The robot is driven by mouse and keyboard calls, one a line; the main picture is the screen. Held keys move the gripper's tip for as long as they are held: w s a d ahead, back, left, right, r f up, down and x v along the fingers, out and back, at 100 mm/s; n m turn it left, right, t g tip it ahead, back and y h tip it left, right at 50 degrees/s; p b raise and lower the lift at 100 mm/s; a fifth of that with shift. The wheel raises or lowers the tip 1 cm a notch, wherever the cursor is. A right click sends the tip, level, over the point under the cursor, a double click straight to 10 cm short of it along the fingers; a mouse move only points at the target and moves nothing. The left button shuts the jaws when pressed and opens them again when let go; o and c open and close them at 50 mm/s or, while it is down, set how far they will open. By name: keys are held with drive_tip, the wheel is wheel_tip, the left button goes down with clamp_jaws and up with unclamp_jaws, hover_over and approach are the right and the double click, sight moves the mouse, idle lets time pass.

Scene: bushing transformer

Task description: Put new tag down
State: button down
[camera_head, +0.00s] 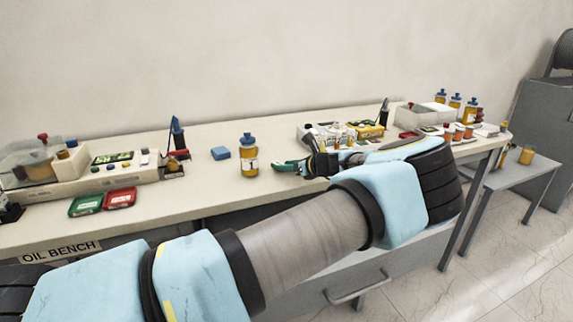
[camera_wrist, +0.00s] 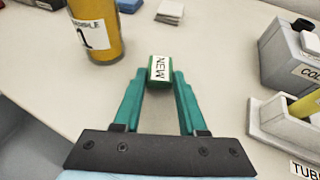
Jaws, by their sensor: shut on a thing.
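The new tag (camera_wrist: 159,72) is a small green block with a white label reading NEW. My gripper (camera_wrist: 159,80) has green fingers and is shut on the tag, one finger on each side of it, at the fingertips. In the head view my gripper (camera_head: 290,166) is over the bench, just right of the orange bottle with a blue cap (camera_head: 248,156). The tag cannot be made out there. In the wrist view the bottle (camera_wrist: 95,28) stands ahead and left of the tag, apart from it. Whether the tag touches the bench top is unclear.
The oil bench (camera_head: 205,185) has clear top around the bottle. A blue block (camera_head: 220,153) lies left of it. Green (camera_head: 86,205) and red (camera_head: 120,198) trays lie at the left front. A grey box (camera_wrist: 292,62) and a light holder (camera_wrist: 280,125) stand right in the wrist view.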

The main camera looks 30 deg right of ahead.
drive_tip(key=shift+f, duration=0.2)
drive_tip(key=shift+c, duration=2.3)
unclamp_jaws()
drive_tip(key=b+v, duration=0.3)
drive_tip(key=v, duration=0.9)
